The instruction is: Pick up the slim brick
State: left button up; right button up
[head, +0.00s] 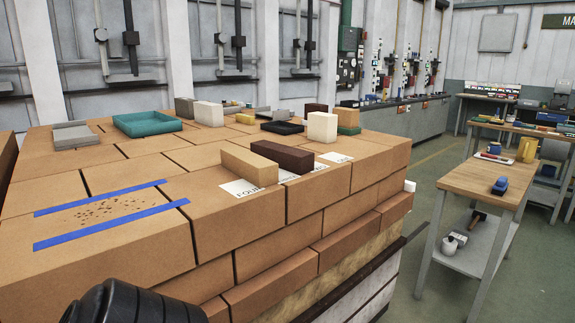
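Several small bricks stand on a stack of large tan blocks. A long tan brick (249,166) lies at the front, partly on a white label that seems to read "FOUR" (240,188). A long dark brown brick (282,156) lies right beside it, partly on another label. Behind them stand a cream brick (322,127), a white brick (208,113) and a grey brick (185,107). I cannot tell for sure which one is the slim brick. Neither gripper's fingers show; only a black ribbed part, apparently of my arm, shows at the bottom left.
A teal tray (147,123) and a black tray (282,127) sit farther back on the stack. Two blue tape strips (110,226) border a speckled patch at the front left.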

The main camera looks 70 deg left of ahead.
aim_at(261, 171)
jog(key=i, duration=1.55)
jog(key=u, duration=1.7)
